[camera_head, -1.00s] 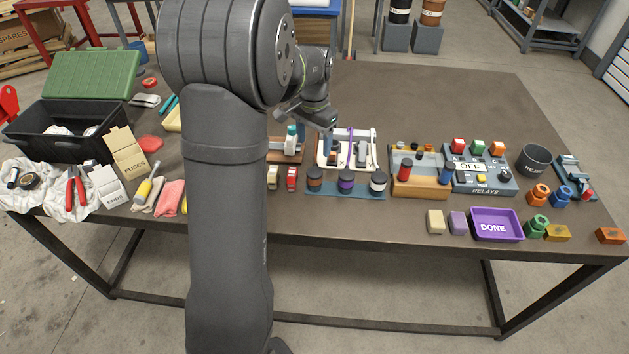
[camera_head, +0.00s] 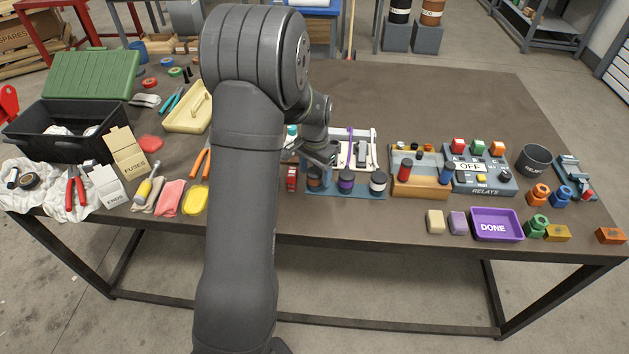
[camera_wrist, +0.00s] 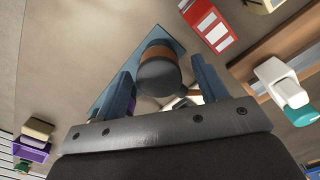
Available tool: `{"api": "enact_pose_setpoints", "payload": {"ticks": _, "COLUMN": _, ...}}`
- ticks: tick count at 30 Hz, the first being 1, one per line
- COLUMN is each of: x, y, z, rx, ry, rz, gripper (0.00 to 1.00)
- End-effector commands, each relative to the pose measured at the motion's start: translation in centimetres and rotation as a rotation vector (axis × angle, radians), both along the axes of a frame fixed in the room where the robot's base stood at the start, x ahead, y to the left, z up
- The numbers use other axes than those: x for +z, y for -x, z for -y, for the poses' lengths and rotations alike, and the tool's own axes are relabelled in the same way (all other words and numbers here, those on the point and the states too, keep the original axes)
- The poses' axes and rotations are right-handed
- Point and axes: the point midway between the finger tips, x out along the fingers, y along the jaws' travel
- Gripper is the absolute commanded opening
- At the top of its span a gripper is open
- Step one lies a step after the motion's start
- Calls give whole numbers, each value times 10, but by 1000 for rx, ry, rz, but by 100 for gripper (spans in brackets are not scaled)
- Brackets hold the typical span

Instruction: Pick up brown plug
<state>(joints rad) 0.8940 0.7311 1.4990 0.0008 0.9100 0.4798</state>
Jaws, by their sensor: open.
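The brown plug (camera_head: 314,178) is a dark cylinder with a brown band. It stands at the left end of a blue strip (camera_head: 331,192), beside a purple-banded plug (camera_head: 346,182) and a white-banded plug (camera_head: 377,183). My gripper (camera_head: 322,158) is just above and behind the brown plug in the head view. In the wrist view, my gripper (camera_wrist: 165,78) is open. The brown plug (camera_wrist: 158,72) shows between its two blue fingers, with clear gaps on both sides. The other two plugs are mostly hidden in the wrist view.
A red block (camera_head: 291,179) stands close left of the brown plug; it also shows in the wrist view (camera_wrist: 207,24). The table front is clear there.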

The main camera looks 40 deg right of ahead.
Motion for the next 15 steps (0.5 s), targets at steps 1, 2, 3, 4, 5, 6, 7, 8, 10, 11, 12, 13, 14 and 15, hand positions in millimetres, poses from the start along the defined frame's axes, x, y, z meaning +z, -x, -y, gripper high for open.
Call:
{"api": "enact_pose_setpoints", "payload": {"ticks": 1, "x": 0, "y": 0, "z": 0, "rx": 0, "ry": 0, "rz": 0, "gripper": 66}}
{"api": "enact_pose_setpoints", "payload": {"ticks": 2, "x": 0, "y": 0, "z": 0, "rx": 0, "ry": 0, "rz": 0, "gripper": 66}}
{"api": "enact_pose_setpoints", "payload": {"ticks": 3, "x": 0, "y": 0, "z": 0, "rx": 0, "ry": 0, "rz": 0, "gripper": 62}}
{"api": "enact_pose_setpoints", "payload": {"ticks": 4, "x": 0, "y": 0, "z": 0, "rx": 0, "ry": 0, "rz": 0, "gripper": 56}}
{"api": "enact_pose_setpoints", "payload": {"ticks": 5, "x": 0, "y": 0, "z": 0, "rx": 0, "ry": 0, "rz": 0, "gripper": 50}}
{"api": "enact_pose_setpoints", "payload": {"ticks": 6, "x": 0, "y": 0, "z": 0, "rx": 0, "ry": 0, "rz": 0, "gripper": 42}}
{"api": "enact_pose_setpoints", "payload": {"ticks": 7, "x": 0, "y": 0, "z": 0, "rx": 0, "ry": 0, "rz": 0, "gripper": 36}}
{"api": "enact_pose_setpoints", "payload": {"ticks": 8, "x": 0, "y": 0, "z": 0, "rx": 0, "ry": 0, "rz": 0, "gripper": 30}}
{"api": "enact_pose_setpoints", "payload": {"ticks": 10, "x": 0, "y": 0, "z": 0, "rx": 0, "ry": 0, "rz": 0, "gripper": 17}}
{"api": "enact_pose_setpoints", "payload": {"ticks": 11, "x": 0, "y": 0, "z": 0, "rx": 0, "ry": 0, "rz": 0, "gripper": 13}}
{"api": "enact_pose_setpoints", "payload": {"ticks": 12, "x": 1, "y": 0, "z": 0, "rx": 0, "ry": 0, "rz": 0, "gripper": 13}}
{"api": "enact_pose_setpoints", "payload": {"ticks": 13, "x": 1, "y": 0, "z": 0, "rx": 0, "ry": 0, "rz": 0, "gripper": 13}}
{"api": "enact_pose_setpoints", "payload": {"ticks": 14, "x": 1, "y": 0, "z": 0, "rx": 0, "ry": 0, "rz": 0, "gripper": 13}}
{"api": "enact_pose_setpoints", "payload": {"ticks": 15, "x": 1, "y": 0, "z": 0, "rx": 0, "ry": 0, "rz": 0, "gripper": 12}}
